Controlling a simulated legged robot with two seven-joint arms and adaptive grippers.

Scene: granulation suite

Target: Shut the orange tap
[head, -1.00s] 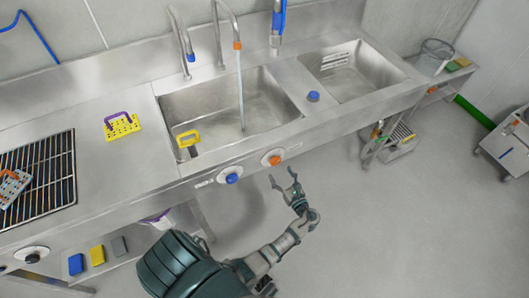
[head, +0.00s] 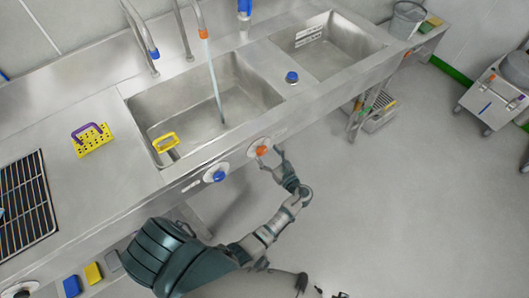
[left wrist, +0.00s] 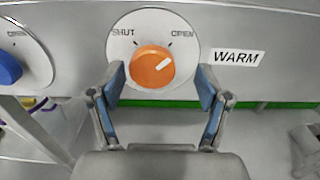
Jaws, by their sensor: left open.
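The orange tap knob (head: 262,151) is on the sink's front panel, and it also shows in the left wrist view (left wrist: 153,68). Its white mark points up and right, toward the word OPEN on its white dial; SHUT is at the left. Water runs from the orange-tipped spout (head: 203,34) into the left basin. My left gripper (head: 271,160) is at the knob, and in the left wrist view (left wrist: 160,88) its open fingers stand either side of the knob's lower part. I cannot tell whether they touch it.
A blue knob (head: 219,175) is left of the orange one on the same panel. A yellow-handled tool (head: 165,141) is in the left basin. A blue stopper (head: 292,77) lies between the basins.

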